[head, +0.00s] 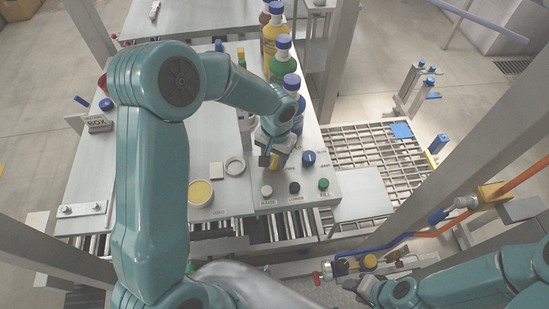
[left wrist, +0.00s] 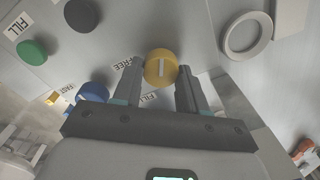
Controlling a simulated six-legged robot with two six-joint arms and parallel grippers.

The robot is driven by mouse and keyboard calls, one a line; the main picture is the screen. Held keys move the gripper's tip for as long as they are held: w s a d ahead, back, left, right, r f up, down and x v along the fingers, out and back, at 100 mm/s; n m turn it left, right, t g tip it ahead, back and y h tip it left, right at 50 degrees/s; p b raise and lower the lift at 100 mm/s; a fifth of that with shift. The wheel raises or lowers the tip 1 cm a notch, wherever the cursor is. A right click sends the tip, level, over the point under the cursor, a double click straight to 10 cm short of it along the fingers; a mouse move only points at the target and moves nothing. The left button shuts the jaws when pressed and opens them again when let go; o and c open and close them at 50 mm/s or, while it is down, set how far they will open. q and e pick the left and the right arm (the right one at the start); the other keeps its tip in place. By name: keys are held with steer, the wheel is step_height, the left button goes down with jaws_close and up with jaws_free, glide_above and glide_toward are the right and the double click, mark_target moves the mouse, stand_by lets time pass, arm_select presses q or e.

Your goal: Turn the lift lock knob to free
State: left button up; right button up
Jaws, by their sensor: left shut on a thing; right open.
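The yellow knob (left wrist: 161,67) with a white pointer line is on the grey control panel. In the left wrist view it sits between the two fingers of my left gripper (left wrist: 161,84), which is shut on it. The pointer line runs roughly up and down in that view, and a FREE label lies just left of the knob. In the head view my left gripper (head: 274,160) is over the panel and covers most of the knob. My right gripper (head: 362,285) is low at the right, away from the panel, open and partly hidden.
A blue knob (head: 309,158) is right beside the left gripper. White (head: 267,190), black (head: 294,187) and green (head: 323,184) buttons line the panel's front. Several coloured bottles (head: 281,60) stand behind. A yellow-filled tub (head: 200,193) and a pale ring (head: 234,166) lie to the left.

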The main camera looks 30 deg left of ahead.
arm_select(q)
steer(key=m, duration=0.2)
steer(key=shift+m+b, duration=0.4)
steer(key=m, duration=0.3)
steer(key=shift+m, duration=0.3)
steer(key=m, duration=0.2)
steer(key=shift+r+m, duration=0.1)
steer(key=shift+m, duration=1.9)
steer(key=o, duration=0.8)
steer(key=shift+c, duration=0.2)
steer(key=o, duration=0.3)
steer(key=shift+s, duration=0.15)
